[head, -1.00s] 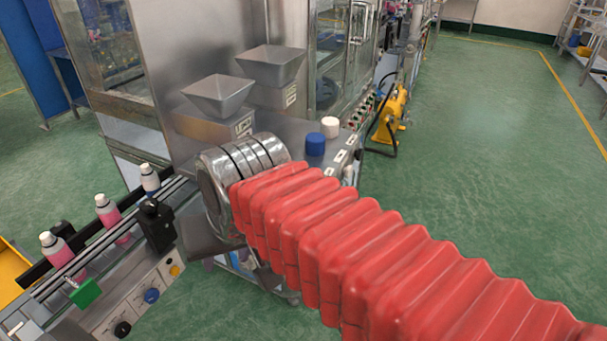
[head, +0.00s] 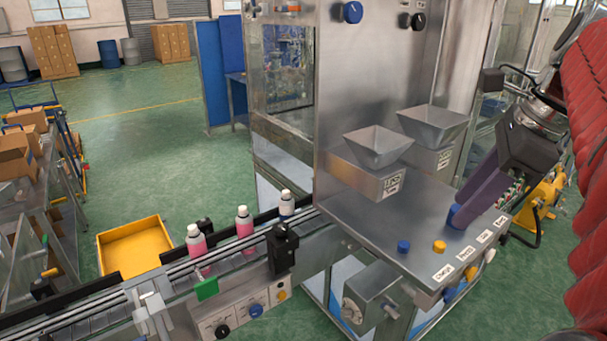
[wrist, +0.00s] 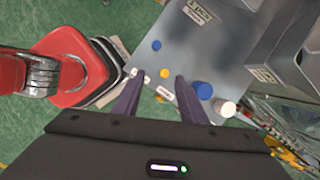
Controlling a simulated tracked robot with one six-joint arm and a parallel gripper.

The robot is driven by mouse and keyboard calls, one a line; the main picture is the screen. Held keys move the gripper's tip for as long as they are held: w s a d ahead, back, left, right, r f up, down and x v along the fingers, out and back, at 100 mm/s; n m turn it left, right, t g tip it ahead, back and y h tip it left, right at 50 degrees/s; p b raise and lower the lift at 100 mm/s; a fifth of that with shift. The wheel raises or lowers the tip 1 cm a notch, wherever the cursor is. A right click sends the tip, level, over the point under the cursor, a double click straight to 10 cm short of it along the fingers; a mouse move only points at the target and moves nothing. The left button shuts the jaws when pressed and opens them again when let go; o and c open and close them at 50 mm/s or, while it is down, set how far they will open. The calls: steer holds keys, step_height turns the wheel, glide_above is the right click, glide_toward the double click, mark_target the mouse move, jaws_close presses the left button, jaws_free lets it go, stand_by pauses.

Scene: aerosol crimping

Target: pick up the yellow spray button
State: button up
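The yellow spray button (head: 439,246) is a small round cap standing on the steel worktop, right of a small blue button (head: 403,246). In the wrist view the yellow button (wrist: 165,73) shows between the tips of my gripper's two purple fingers (wrist: 160,76), nearer the right one. The fingers are apart, with nothing held. In the head view my gripper (head: 466,214) reaches down from the upper right, to the right of the yellow button. Its height above the worktop is hard to tell.
A larger blue cap (wrist: 203,90) and a white cap (wrist: 224,107) stand right of my fingers. Two steel hoppers (head: 378,146) rise behind the worktop (head: 360,215). Labels and knobs line its front edge. A conveyor with pink bottles (head: 244,222) runs at left.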

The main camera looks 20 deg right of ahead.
steer(key=s+d+r+m, duration=0.1)
steer(key=d, duration=0.1)
steer(key=s+d+r+m, duration=0.1)
steer(key=m, duration=0.1)
steer(key=shift+s+d+r, duration=0.1)
steer(key=shift+d+r, duration=0.25)
steer(key=shift+r, duration=0.05)
steer(key=shift+f, duration=0.1)
glide_toward(435, 249)
steer(key=shift+s+d+f+t, duration=0.15)
steer(key=shift+f+t, duration=0.15)
steer(key=shift+f, duration=0.2)
steer(key=shift+f, duration=0.1)
steer(key=shift+x, duration=2.55)
steer(key=shift+c, duration=0.3)
jaws_close()
